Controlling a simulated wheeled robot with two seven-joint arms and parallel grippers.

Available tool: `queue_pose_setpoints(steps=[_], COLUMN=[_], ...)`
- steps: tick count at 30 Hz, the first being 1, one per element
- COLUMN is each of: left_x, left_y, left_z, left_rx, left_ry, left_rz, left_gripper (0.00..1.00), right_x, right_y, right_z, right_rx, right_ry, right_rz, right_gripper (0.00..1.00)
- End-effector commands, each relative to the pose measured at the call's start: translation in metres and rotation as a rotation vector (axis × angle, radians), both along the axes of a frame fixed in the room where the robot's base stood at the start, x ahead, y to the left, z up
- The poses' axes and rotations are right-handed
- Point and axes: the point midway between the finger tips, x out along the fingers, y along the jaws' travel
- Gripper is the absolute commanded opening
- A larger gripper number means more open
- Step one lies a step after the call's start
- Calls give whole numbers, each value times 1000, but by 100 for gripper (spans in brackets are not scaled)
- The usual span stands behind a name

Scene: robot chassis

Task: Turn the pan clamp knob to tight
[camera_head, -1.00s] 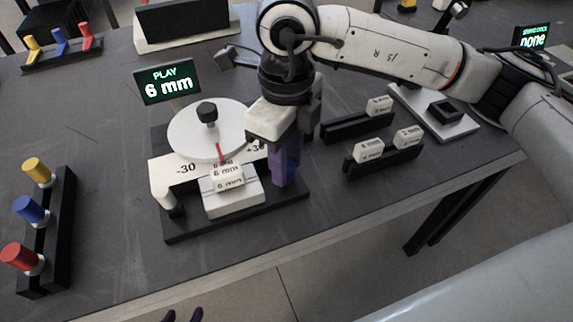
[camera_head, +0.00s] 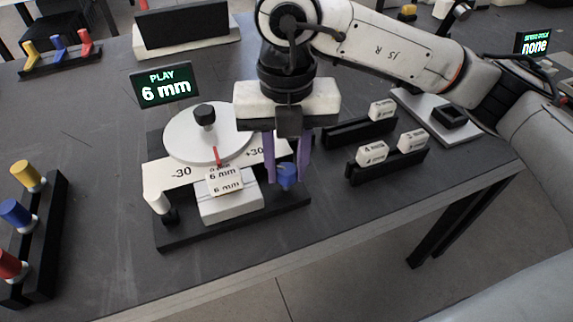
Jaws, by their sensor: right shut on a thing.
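The pan fixture has a round white disc (camera_head: 180,138) with a black knob (camera_head: 204,115) on top. Its red pointer (camera_head: 217,155) stands between the -30 and +30 marks on a white scale plate (camera_head: 163,174). A blue knob (camera_head: 287,176), which looks like the pan clamp knob, sits at the right of the black base (camera_head: 240,226). My right gripper (camera_head: 287,178) points down with its purple fingers on either side of the blue knob, shut on it. The knob's lower part and any tight mark are not readable. My left gripper is out of view.
A white block with "6 mm" tags (camera_head: 225,180) and a white-capped post (camera_head: 158,203) stand close left. A display reading "PLAY 6 mm" (camera_head: 164,87) is behind. Racks of white tags (camera_head: 372,152) stand right. A rack of coloured pegs (camera_head: 42,222) stands left.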

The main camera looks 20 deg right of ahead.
Motion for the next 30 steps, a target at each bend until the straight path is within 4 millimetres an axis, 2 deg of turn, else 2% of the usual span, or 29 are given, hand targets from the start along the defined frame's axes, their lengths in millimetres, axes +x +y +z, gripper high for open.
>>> queue_pose_setpoints(steps=[12, 30], left_x=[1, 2], left_y=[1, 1], left_z=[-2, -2], left_rx=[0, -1], left_ry=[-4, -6], left_rz=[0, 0], left_gripper=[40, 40], right_x=[1, 2], right_y=[0, 0], right_z=[2, 2], right_rx=[1, 1], right_ry=[-6, -7], right_rz=[-257, -324], right_gripper=[5, 5])
